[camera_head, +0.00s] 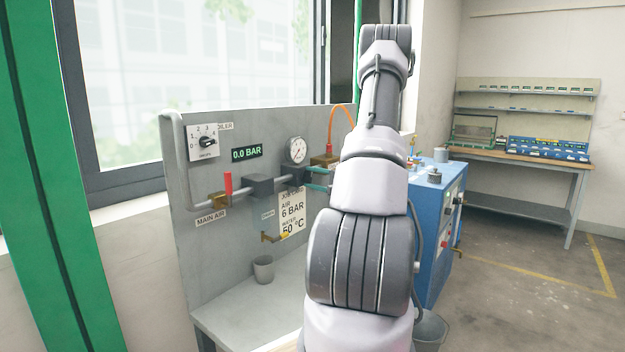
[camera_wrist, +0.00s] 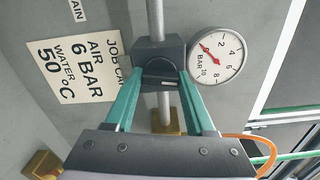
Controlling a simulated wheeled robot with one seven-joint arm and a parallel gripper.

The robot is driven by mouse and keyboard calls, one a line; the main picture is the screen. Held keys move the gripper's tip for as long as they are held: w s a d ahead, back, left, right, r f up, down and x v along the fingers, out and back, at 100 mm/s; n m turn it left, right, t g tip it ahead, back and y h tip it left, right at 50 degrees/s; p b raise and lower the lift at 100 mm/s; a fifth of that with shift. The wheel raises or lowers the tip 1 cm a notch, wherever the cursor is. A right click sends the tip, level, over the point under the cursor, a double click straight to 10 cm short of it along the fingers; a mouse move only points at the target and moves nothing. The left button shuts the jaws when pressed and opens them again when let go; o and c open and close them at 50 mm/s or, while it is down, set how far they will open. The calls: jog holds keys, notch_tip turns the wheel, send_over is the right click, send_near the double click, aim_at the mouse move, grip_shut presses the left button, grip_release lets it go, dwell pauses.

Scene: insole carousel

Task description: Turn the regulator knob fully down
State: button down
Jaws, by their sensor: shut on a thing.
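The dark regulator block (camera_head: 292,175) sits on the grey pipe of the upright panel, below the round white gauge (camera_head: 297,150). In the wrist view its black knob (camera_wrist: 160,68) faces the camera. The teal fingers of my gripper (camera_wrist: 161,76) are shut on the knob, one on each side. In the head view my gripper (camera_head: 318,179) shows only as teal fingertips at the regulator; my arm hides the rest. The gauge in the wrist view (camera_wrist: 217,54) has a red needle. The green display (camera_head: 247,152) reads 0.0 BAR.
A red-handled main air valve (camera_head: 228,184) stands left on the same pipe, its handle upright. A dial switch (camera_head: 207,143) is at the upper left. A job card (camera_head: 292,212) reads AIR 6 BAR. A grey cup (camera_head: 263,269) stands on the ledge. A blue machine (camera_head: 440,215) stands right.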

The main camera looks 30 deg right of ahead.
jog(key=shift+n, duration=1)
jog(key=shift+f, duration=0.1)
jog(key=shift+c, duration=1.2)
grip_release()
jog(key=v, duration=1.1)
jog(key=shift+w, duration=0.1)
